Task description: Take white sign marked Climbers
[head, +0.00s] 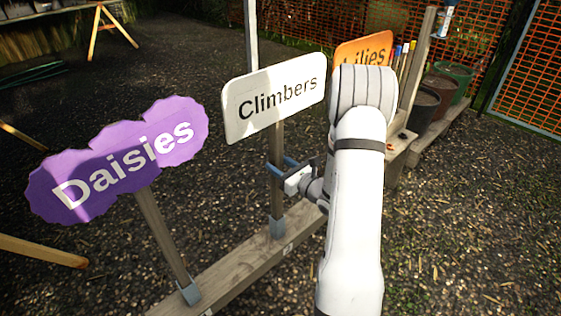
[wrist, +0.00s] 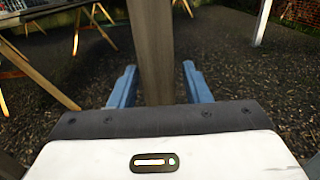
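The white sign marked Climbers (head: 275,95) stands upright on a wooden post (head: 277,187), set in a grey socket on a long wooden beam. My gripper (head: 279,166) is at this post, below the sign board. In the wrist view, the post (wrist: 152,50) rises between the two blue fingers of my gripper (wrist: 160,85). Gaps show on both sides of the post, so the fingers are open around it. The sign board is out of the wrist view.
A purple Daisies sign (head: 120,158) stands to the left on the same wooden beam (head: 235,270). An orange Lilies sign (head: 362,50) is behind to the right, partly hidden by my arm. Pots (head: 424,108) stand at the right. Open gravel lies around.

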